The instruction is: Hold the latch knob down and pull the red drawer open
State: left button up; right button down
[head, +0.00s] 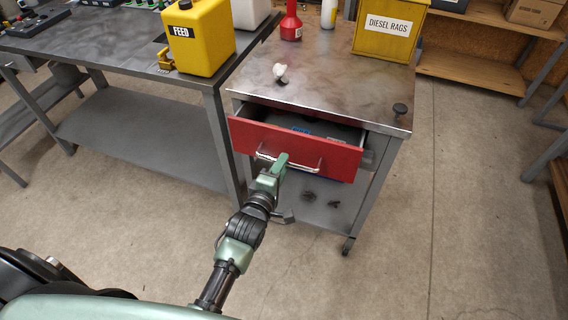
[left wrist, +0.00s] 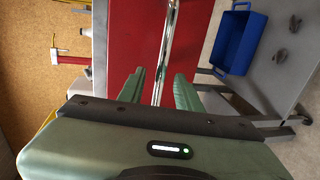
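The red drawer (head: 340,158) of the metal cart stands partly open, with dark items and a bit of blue visible inside. Its front also shows in the left wrist view (left wrist: 128,35). My left gripper (head: 281,163) is at the drawer's silver bar handle (head: 306,165). In the left wrist view the two fingers (left wrist: 160,88) are apart on either side of the handle (left wrist: 166,45), with gaps visible. A black knob (head: 400,109), possibly the latch knob, stands on the cart top's front right corner. My right gripper is not in view.
A yellow DIESEL RAGS box (head: 388,28), a red bottle (head: 291,22) and a small white object (head: 280,72) stand on the cart top. A bench with a yellow FEED can (head: 200,38) adjoins at left. A blue bin (left wrist: 240,42) is on the lower shelf.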

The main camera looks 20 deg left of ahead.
pick_arm(q)
jog(key=shift+x, duration=0.95)
jog(key=shift+w, duration=0.3)
grip_shut()
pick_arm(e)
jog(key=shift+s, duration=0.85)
pick_arm(q)
jog(key=shift+f, duration=0.1)
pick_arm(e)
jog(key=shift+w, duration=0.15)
